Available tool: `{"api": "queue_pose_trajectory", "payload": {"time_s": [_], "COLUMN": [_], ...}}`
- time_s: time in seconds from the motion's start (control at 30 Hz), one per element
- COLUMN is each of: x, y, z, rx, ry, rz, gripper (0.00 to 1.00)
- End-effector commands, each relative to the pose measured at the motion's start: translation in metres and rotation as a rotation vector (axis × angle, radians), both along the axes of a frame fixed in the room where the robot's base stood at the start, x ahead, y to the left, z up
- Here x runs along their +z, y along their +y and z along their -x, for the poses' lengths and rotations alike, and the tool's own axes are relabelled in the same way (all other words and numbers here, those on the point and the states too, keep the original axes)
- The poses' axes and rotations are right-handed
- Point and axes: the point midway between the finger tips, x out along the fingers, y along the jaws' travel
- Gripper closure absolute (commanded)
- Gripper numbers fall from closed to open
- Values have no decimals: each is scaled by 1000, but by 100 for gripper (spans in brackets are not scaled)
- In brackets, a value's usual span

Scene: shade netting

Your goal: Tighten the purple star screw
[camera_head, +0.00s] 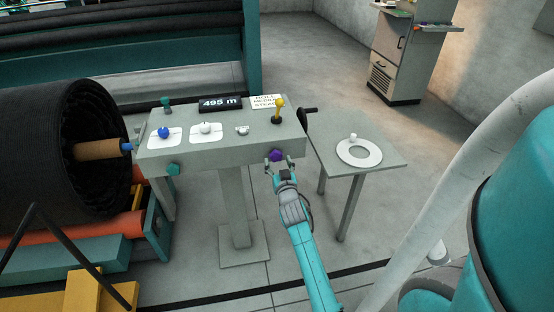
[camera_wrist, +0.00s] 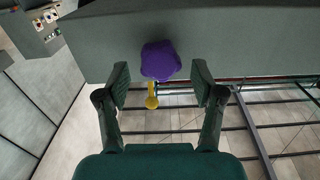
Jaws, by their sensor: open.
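The purple star screw (camera_head: 276,155) sits on the front face of the grey console, near its right end. In the wrist view the purple star screw (camera_wrist: 160,60) is a lobed knob, centred just beyond the fingertips. My gripper (camera_head: 280,165) is in front of it, with its fingers spread. In the wrist view my gripper (camera_wrist: 158,84) is open and empty, with one finger on each side of the knob's line. The fingertips appear short of the knob, and I see no contact.
The console (camera_head: 205,155) carries a yellow-topped lever (camera_head: 279,110), a blue knob (camera_head: 164,132), a white knob (camera_head: 206,128) and a display (camera_head: 220,103). A teal knob (camera_head: 173,169) is on its front left. A small table (camera_head: 386,158) stands right, a black roll (camera_head: 75,145) left.

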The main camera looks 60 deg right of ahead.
Motion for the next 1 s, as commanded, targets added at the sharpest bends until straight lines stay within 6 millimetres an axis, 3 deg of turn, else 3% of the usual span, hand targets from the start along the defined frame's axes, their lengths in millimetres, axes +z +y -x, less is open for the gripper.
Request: {"api": "queue_pose_trajectory", "payload": {"time_s": [0.47,1.0], "x": [0,0], "y": [-1,-20], "z": [-1,-17], "rx": [0,0], "ry": [74,72], "rz": [63,62], "gripper": [33,33]}}
